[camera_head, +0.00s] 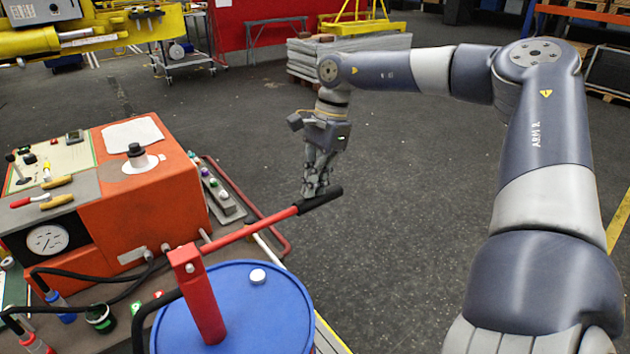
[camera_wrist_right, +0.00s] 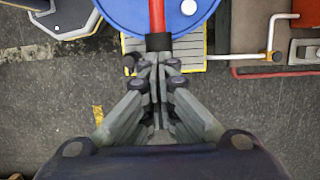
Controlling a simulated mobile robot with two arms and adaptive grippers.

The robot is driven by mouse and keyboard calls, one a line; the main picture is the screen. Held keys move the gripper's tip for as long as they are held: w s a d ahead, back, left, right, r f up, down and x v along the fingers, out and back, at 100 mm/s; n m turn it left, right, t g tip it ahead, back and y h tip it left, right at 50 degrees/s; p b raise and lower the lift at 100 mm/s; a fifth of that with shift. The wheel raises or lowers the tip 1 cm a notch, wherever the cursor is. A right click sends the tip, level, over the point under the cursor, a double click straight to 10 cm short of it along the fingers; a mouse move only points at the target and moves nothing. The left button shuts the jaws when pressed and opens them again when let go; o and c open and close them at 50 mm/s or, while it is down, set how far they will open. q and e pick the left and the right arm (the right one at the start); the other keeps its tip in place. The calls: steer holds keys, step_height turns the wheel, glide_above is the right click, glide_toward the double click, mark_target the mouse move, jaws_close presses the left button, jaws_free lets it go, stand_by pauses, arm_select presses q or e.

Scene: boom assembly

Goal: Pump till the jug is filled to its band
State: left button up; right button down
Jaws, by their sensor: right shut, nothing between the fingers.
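A red hand pump (camera_head: 200,300) stands on a blue drum (camera_head: 255,325). Its red lever (camera_head: 250,230) reaches out to the right and ends in a black grip (camera_head: 325,198); the grip also shows in the wrist view (camera_wrist_right: 158,42). My right gripper (camera_head: 312,192) is shut and empty, pointing down with its fingertips at the grip. I cannot tell whether they touch it. In the wrist view the closed fingertips (camera_wrist_right: 158,62) overlap the grip's line and hide its end. My left gripper is not in view. I cannot make out the jug or its band.
An orange machine (camera_head: 155,190) with a gauge (camera_head: 47,240) stands left of the drum. A black hose (camera_head: 75,275) runs between them. A strip with coloured buttons (camera_head: 222,195) and a red rail (camera_head: 265,225) lie behind the lever. The floor (camera_head: 400,230) right of the grip is clear.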

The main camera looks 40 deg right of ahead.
mark_target(315, 197)
step_height(315, 197, down, 4)
steer(key=shift+s+d+f+b, duration=0.1)
steer(key=shift+d+b, duration=0.05)
steer(key=shift+b, duration=1.1)
steer(key=shift+r, duration=0.35)
step_height(315, 197, up, 19)
steer(key=p, duration=1.3)
steer(key=shift+a, duration=0.2)
steer(key=shift+f, duration=0.1)
